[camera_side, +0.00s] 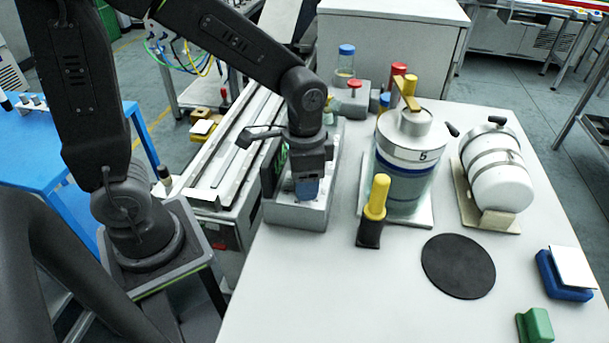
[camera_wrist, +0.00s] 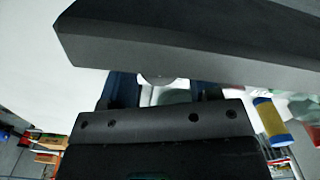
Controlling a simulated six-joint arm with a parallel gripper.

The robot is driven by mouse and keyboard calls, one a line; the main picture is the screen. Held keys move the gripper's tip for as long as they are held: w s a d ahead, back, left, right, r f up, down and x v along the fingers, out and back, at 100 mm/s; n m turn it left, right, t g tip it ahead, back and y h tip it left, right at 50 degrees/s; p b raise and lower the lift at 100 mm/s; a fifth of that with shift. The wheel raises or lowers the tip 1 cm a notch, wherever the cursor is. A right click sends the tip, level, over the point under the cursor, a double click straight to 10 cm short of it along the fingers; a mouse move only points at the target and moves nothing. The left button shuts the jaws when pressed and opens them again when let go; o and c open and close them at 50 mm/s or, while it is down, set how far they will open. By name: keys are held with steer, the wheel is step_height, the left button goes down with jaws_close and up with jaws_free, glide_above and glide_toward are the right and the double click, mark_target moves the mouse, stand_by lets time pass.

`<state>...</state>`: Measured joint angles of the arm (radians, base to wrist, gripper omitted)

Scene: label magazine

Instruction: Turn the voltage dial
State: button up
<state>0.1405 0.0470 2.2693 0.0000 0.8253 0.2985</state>
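A grey metal box (camera_side: 296,214) stands at the left edge of the white table in the side view, with a dark upright panel at its back. My gripper (camera_side: 307,188) points down at this box, its blue fingers low over or against it. The voltage dial cannot be made out in the side view; my gripper covers that area. In the wrist view my gripper (camera_wrist: 164,88) shows two blue fingers spread apart. A small rounded grey part (camera_wrist: 158,79) shows between them; I cannot tell whether it is the dial. A large dark shape covers much of that view.
Right of the box stands a glass vessel (camera_side: 398,185) with a metal lid, and a yellow-handled tool (camera_side: 376,200) before it. A white cylinder (camera_side: 498,178) lies on a stand further right. A black round mat (camera_side: 458,266) lies in front. The table's front middle is clear.

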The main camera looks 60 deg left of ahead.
steer(key=c, duration=0.7)
steer(key=shift+n, duration=1.6)
steer(key=shift+c, duration=0.3)
steer(key=o, duration=0.9)
steer(key=shift+o, duration=0.2)
steer(key=shift+r, duration=0.1)
step_height(320, 180, up, 14)
